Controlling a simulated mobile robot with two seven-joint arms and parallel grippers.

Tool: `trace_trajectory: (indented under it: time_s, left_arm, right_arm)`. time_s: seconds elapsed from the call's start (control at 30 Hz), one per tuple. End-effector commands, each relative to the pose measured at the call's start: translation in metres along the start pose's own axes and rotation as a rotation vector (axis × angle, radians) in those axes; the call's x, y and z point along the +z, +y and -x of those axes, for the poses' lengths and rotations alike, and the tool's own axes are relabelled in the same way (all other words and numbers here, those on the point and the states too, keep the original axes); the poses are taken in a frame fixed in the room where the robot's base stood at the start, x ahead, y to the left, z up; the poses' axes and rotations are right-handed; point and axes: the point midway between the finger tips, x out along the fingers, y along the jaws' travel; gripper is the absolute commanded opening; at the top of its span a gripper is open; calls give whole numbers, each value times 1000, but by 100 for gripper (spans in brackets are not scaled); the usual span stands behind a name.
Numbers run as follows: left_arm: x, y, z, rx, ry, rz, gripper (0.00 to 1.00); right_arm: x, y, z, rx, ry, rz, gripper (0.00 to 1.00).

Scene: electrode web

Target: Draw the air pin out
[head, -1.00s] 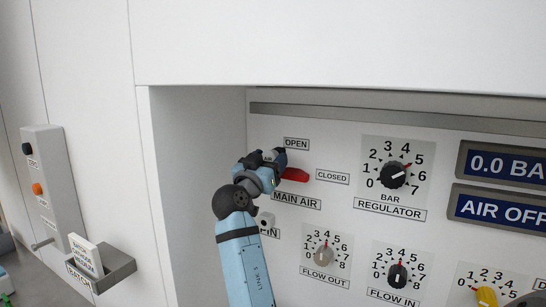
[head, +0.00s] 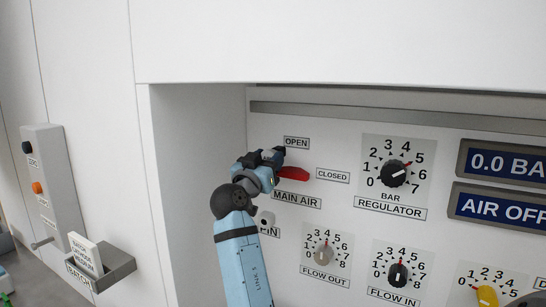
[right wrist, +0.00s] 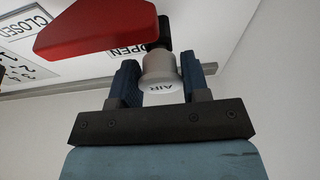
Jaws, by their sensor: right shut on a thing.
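My right gripper (head: 274,157) is at the main air valve on the panel, just left of the red lever (head: 293,174). In the right wrist view its two blue fingers stand on either side of the white air pin (right wrist: 163,88), whose round end is marked AIR, and it is shut on the pin. A dark part shows beyond the pin, by the red lever (right wrist: 95,27). The lever points toward the CLOSED label (head: 333,176). In the head view the gripper mostly hides the pin. My left gripper is not in view.
Below the valve is a small pale holder (head: 266,218) above a PIN label (head: 269,232), partly behind my arm. The regulator dial (head: 394,173) and flow knobs are to the right. The recess side wall (head: 195,180) stands left of my arm.

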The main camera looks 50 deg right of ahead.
Motion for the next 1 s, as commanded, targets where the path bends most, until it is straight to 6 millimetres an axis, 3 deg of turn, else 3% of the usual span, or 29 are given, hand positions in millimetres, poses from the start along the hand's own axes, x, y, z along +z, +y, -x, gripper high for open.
trace_trajectory:
  time_s: [0.63, 1.0]
  left_arm:
    - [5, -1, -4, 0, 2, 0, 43]
    - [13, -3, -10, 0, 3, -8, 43]
  right_arm:
    - [-2, 0, 9, 0, 1, -1, 14]
    - [-7, 0, 25, 0, 1, -2, 14]
